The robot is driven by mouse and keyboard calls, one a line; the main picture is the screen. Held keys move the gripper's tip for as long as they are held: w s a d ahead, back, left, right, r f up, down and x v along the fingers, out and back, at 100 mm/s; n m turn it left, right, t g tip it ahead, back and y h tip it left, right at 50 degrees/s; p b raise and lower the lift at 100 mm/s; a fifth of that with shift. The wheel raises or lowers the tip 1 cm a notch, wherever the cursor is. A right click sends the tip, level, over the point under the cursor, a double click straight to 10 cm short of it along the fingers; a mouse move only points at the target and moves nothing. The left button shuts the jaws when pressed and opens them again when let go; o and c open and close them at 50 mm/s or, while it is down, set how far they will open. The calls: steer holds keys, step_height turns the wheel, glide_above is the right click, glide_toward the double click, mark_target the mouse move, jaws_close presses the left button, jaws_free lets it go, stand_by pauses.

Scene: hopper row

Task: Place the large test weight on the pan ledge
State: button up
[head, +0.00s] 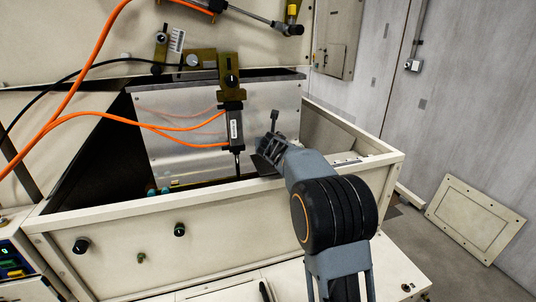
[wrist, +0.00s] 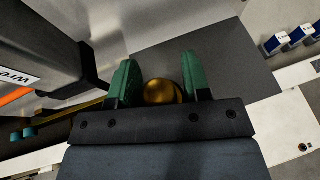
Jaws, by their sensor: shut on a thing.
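A round brass weight (wrist: 160,92), which I take to be the large test weight, sits between the two green fingers of my gripper (wrist: 161,80) in the wrist view. My gripper is shut on it. Only the top of the weight shows; its lower part is hidden. A flat dark grey plate (wrist: 225,62) lies beyond and below the fingers and looks like the pan ledge. I cannot tell whether the weight touches it. In the head view my arm reaches over the front wall of the cream housing, a dark plate edge (head: 262,166) shows beside its end, and the weight is hidden.
A black labelled unit (head: 235,128) with orange cables hangs just left of my gripper; it also shows close by in the wrist view (wrist: 45,45). The cream front wall (head: 130,222) runs below my arm. Blue-and-white blocks (wrist: 273,45) stand at right in the wrist view.

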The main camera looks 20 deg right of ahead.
steer(key=shift+w+d+f, duration=0.1)
steer(key=shift+w+f, duration=0.2)
steer(key=shift+f, duration=0.1)
step_height(320, 180, down, 3)
steer(key=b, duration=0.3)
steer(key=shift+w+f, duration=0.15)
steer(key=shift+f, duration=0.1)
steer(key=o, duration=1.3)
steer(key=shift+f, duration=0.1)
steer(key=shift+c, duration=0.2)
